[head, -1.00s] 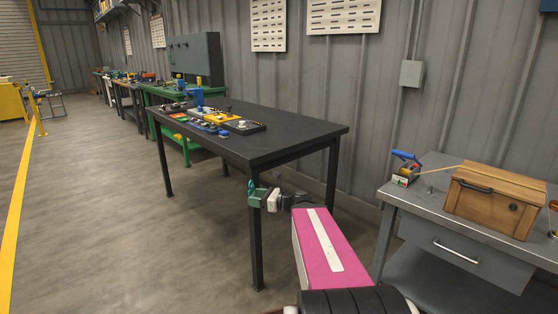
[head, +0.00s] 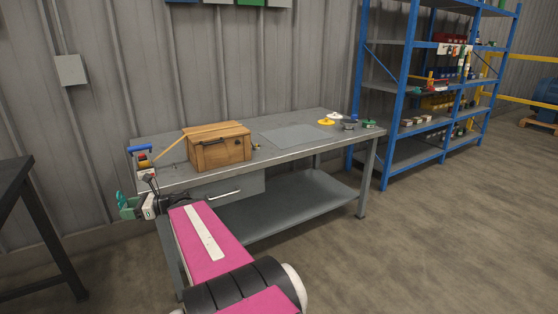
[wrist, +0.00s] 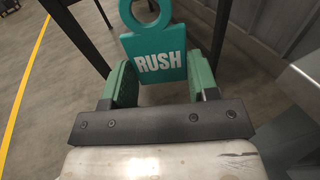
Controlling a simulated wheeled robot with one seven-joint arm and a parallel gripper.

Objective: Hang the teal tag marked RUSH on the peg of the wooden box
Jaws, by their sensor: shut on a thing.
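The teal tag marked RUSH (wrist: 160,62) is between the two green fingers of my gripper (wrist: 160,88) in the wrist view. Its ring points away from the gripper. In the head view the tag (head: 120,199) shows small at the tip of my gripper (head: 128,208), which is shut on it at the left, in front of the grey workbench. The wooden box (head: 222,151) stands on the bench, to the right of and beyond the gripper. I cannot make out the peg clearly.
The grey workbench (head: 295,142) has a drawer and a lower shelf. A black table (head: 18,190) is at the left. Open floor lies in front.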

